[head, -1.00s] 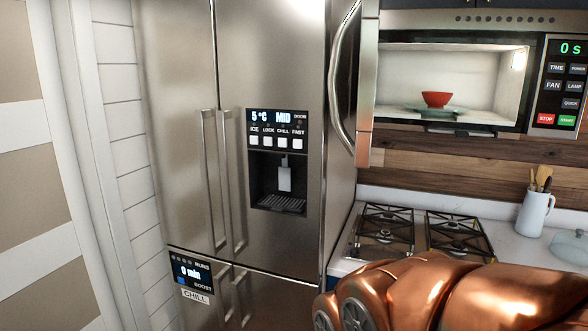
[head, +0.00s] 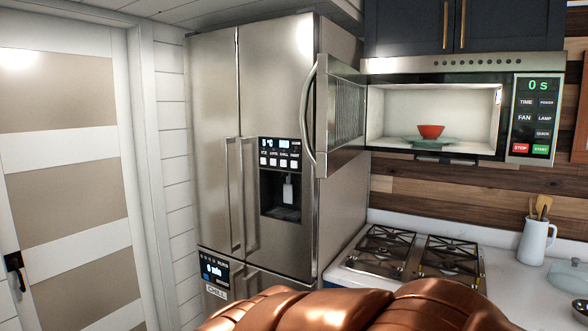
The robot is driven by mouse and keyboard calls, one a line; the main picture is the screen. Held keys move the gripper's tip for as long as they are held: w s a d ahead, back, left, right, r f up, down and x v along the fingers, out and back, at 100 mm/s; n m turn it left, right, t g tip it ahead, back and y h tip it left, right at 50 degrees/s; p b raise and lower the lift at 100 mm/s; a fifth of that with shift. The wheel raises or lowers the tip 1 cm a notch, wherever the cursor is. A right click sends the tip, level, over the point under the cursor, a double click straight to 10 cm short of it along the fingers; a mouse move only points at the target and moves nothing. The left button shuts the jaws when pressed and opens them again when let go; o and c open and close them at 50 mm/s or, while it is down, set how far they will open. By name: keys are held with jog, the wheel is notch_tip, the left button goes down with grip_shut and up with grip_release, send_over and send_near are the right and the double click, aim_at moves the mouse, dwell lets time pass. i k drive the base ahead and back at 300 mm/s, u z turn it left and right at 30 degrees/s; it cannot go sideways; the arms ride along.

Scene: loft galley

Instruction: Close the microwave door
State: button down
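The microwave (head: 437,66) hangs above the cooktop in the head view, its lit cavity facing me. Its door (head: 341,112) stands wide open, hinged on the left and swung out toward me beside the fridge. A curved handle (head: 309,120) runs along the door's free edge. A red bowl (head: 431,131) sits on the glass turntable (head: 428,142) inside. The display reads 0 s. My copper-coloured arm crosses the bottom of the view, below the cooktop. My gripper is out of the picture.
A steel fridge (head: 215,110) fills the left middle, close to the open door. Below are a gas cooktop (head: 416,255), a white jug with utensils (head: 536,240) and a glass lid (head: 570,277). Dark cupboards (head: 410,25) hang above. A panelled door (head: 60,180) is at far left.

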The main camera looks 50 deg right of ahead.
aim_at(341, 90)
jog(key=z, duration=0.1)
jog(key=i, duration=1.15)
jog(key=z, duration=0.45)
